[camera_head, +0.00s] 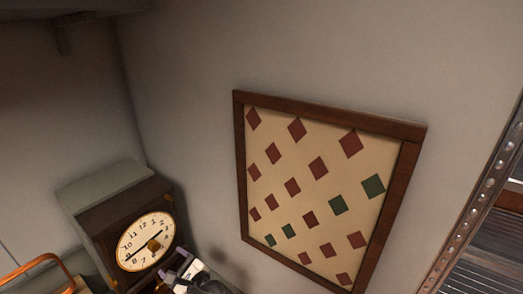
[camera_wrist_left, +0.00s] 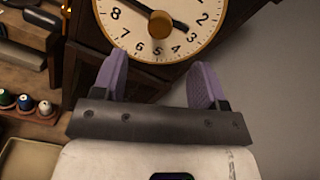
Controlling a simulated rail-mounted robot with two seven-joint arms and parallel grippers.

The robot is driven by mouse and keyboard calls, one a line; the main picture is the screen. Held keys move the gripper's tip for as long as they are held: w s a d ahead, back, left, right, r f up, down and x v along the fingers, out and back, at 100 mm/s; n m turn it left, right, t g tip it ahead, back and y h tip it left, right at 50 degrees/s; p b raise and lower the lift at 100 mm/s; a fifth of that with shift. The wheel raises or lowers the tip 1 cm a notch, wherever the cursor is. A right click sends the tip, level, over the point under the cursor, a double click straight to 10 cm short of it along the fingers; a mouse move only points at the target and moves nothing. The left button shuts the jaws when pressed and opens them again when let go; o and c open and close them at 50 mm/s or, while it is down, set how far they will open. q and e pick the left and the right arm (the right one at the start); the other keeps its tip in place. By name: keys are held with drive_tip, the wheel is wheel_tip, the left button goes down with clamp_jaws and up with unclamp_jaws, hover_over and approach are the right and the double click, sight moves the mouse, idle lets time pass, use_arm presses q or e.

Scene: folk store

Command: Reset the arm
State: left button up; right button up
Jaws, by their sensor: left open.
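My left gripper (camera_head: 180,268) shows at the bottom of the head view, in front of the lower right of a wooden clock. In the left wrist view my left gripper (camera_wrist_left: 158,85) has its two purple fingers spread apart, with nothing between them. The clock (camera_head: 146,240) has a cream dial with black numerals and a brass centre knob. Its dial (camera_wrist_left: 160,42) fills the top of the wrist view, just beyond the fingertips. I cannot tell whether the fingers touch the clock. My right gripper is not in view.
A framed diamond-pattern panel (camera_head: 238,150) hangs on the grey wall. An orange curved handle (camera_head: 45,262) is at the lower left. Small coloured spools (camera_wrist_left: 25,104) stand in a wooden holder left of the gripper. A riveted metal post (camera_head: 478,215) edges the right side.

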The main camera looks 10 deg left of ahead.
use_arm(q)
drive_tip(key=s+d+n+t+h, duration=0.2)
drive_tip(key=s+d+n+h, duration=0.75)
drive_tip(key=n+h, duration=0.65)
drive_tip(key=s+f+g, duration=0.2)
drive_tip(key=s+f, duration=0.3)
drive_tip(key=s, duration=0.4)
drive_tip(key=s+f+g, duration=0.2)
drive_tip(key=s+f, duration=0.3)
drive_tip(key=s, duration=0.4)
drive_tip(key=s+f+g, duration=0.2)
drive_tip(key=s+f, duration=0.3)
drive_tip(key=s, duration=0.5)
drive_tip(key=shift+d+f+n, duration=0.25)
drive_tip(key=shift+n, duration=0.05)
